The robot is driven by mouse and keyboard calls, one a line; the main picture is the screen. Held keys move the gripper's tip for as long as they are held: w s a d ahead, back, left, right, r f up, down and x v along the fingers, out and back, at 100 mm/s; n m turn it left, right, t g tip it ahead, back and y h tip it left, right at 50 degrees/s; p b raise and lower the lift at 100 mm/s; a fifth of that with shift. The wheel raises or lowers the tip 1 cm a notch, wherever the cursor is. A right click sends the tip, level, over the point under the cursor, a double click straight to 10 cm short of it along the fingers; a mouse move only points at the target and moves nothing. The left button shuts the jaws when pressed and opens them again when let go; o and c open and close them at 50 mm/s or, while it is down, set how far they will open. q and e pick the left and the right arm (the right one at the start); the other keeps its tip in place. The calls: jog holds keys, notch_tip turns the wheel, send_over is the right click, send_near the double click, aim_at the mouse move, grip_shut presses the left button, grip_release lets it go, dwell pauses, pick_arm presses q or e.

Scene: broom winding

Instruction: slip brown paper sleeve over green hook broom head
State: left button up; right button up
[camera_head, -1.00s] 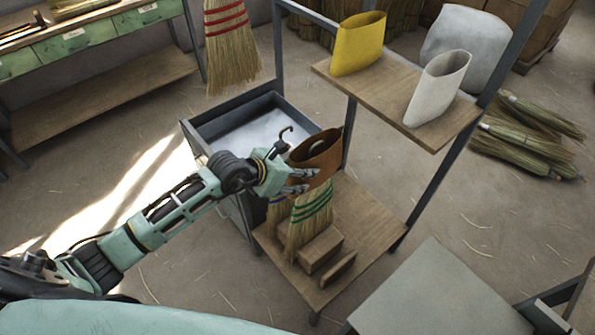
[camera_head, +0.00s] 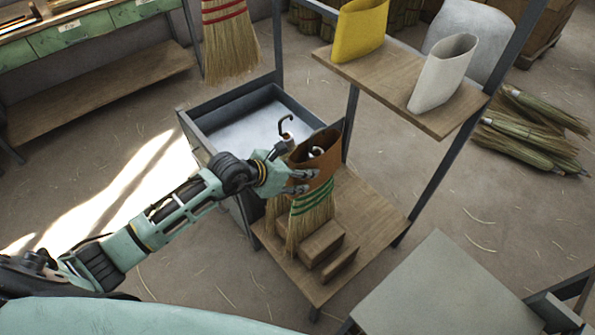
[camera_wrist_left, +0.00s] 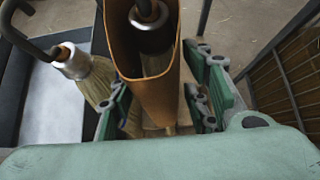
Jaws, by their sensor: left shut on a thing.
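The brown paper sleeve (camera_head: 325,165) is held near upright by my left gripper (camera_head: 303,181), which is shut on its side. The green-banded broom (camera_head: 311,212) stands on the lower wooden shelf, its bristles spreading below the sleeve. A metal collar shows inside the sleeve's open top. In the left wrist view the sleeve (camera_wrist_left: 128,62) surrounds this collar (camera_wrist_left: 149,14) and some straw. Another broom's dark hook and collar (camera_wrist_left: 73,62) stand outside the sleeve, to its left. The sleeve hides most of the green-banded broom's head. My right gripper is out of view.
Wooden blocks (camera_head: 322,243) sit at the shelf's front. A grey metal bin (camera_head: 245,125) stands behind left. Yellow (camera_head: 358,32) and white (camera_head: 442,75) sleeves stand on the upper board (camera_head: 385,70). A red-banded broom (camera_head: 230,45) hangs behind.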

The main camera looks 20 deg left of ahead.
pick_arm(q)
jog(key=shift+f+b, duration=2.95)
jog(key=shift+f, duration=1)
jog(key=shift+f, duration=0.15)
jog(key=b, duration=0.5)
send_over(297, 211)
jog(key=shift+w+f, duration=0.15)
jog(key=shift+f, duration=3)
jog(key=shift+f+b, duration=1.55)
jog(key=shift+f, duration=0.65)
jog(key=shift+f+b, duration=0.55)
jog(key=shift+f, duration=0.15)
